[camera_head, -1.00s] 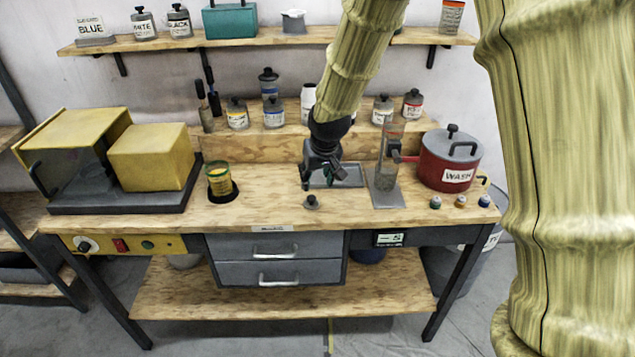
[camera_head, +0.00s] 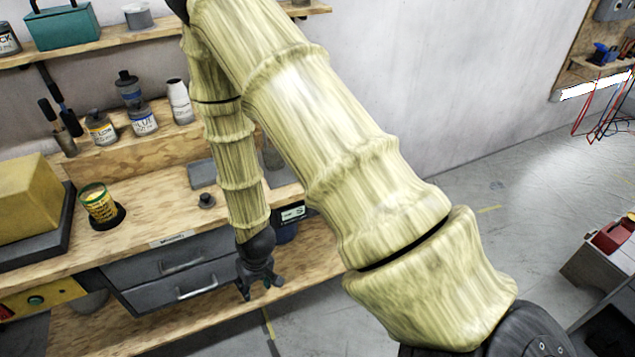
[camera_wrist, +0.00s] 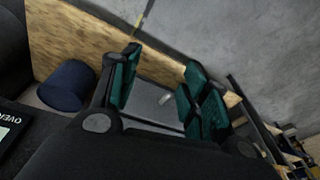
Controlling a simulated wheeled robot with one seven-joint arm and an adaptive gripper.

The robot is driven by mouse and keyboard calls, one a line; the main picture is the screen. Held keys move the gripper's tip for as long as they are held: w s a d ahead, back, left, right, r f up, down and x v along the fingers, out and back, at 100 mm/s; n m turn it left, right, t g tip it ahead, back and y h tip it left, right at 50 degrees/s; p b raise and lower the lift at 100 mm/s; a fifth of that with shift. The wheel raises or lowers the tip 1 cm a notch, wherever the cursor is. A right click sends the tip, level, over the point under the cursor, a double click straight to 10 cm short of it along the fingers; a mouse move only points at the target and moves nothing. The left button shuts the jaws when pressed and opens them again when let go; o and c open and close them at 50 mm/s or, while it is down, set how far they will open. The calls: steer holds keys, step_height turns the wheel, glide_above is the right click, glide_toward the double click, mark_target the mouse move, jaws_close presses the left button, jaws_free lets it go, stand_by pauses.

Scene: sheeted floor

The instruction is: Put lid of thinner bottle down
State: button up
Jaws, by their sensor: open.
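A small dark lid with a knob (camera_head: 206,201) stands on the workbench top (camera_head: 165,215), near its front edge, with nothing touching it. I cannot read a label on it. My gripper (camera_head: 261,286) hangs low in front of the bench, right of the drawers and well below and apart from the lid. In the wrist view my gripper (camera_wrist: 160,92) shows its green-padded fingers spread apart, with nothing held between them. A white bottle (camera_head: 180,102) stands on the raised back shelf; its label is turned or hidden, so I cannot tell whether it is the thinner bottle.
A yellow-green can (camera_head: 99,206) stands left of the lid. Labelled jars (camera_head: 143,120) stand at the back. Grey drawers (camera_head: 185,285) are close to my gripper. My arm hides the bench's right part.

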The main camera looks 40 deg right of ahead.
steer(key=s+f+g, duration=0.1)
steer(key=s+f, duration=0.4)
steer(key=s, duration=0.7)
steer(key=s+d+f+g, duration=0.1)
steer(key=s+f, duration=0.5)
steer(key=s, duration=0.6)
steer(key=shift+d+h, duration=0.2)
steer(key=shift+h, duration=0.2)
